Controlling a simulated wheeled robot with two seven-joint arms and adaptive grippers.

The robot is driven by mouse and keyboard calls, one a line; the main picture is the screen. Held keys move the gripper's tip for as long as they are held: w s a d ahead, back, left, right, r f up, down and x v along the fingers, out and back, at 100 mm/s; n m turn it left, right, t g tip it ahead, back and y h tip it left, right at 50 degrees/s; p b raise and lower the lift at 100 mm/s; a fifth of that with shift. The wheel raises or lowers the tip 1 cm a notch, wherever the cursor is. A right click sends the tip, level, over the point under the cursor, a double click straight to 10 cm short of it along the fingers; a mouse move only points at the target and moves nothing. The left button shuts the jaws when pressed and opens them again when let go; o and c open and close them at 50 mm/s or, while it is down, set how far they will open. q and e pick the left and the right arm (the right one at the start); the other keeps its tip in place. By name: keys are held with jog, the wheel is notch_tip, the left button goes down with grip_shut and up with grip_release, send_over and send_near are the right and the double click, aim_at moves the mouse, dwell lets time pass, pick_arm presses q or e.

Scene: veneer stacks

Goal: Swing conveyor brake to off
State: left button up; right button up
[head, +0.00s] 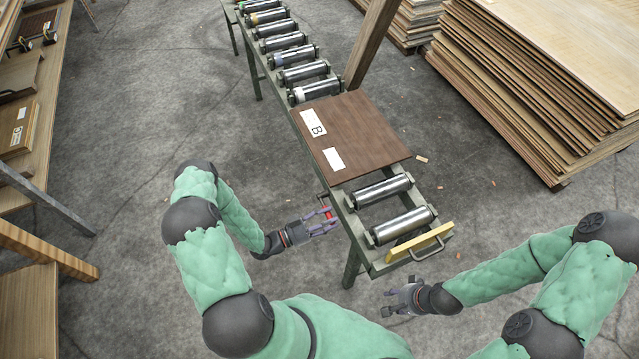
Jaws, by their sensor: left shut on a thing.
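The roller conveyor (358,222) runs from the top of the head view to the lower middle. Its brake lever has a red grip (328,212) on the conveyor's left side, near the front end. My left gripper (326,222) is at that grip with its purple fingers shut on it, hiding part of the lever. Brake markings are too small to read. My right gripper (390,302) is empty, its fingers apart, in front of the conveyor end and not touching it.
A brown panel (365,135) labelled B lies on the rollers. A yellow end bar (420,242) with a metal handle (428,252) closes the near end. Large veneer stacks (540,75) stand right, and shelving (50,110) left. Floor beside the conveyor is mostly clear.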

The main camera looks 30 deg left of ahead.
pick_arm(q)
jog(key=v, duration=0.7)
jog(key=shift+a+f, duration=0.15)
jog(key=shift+f, duration=0.2)
jog(key=shift+w, duration=0.1)
dwell(0.3)
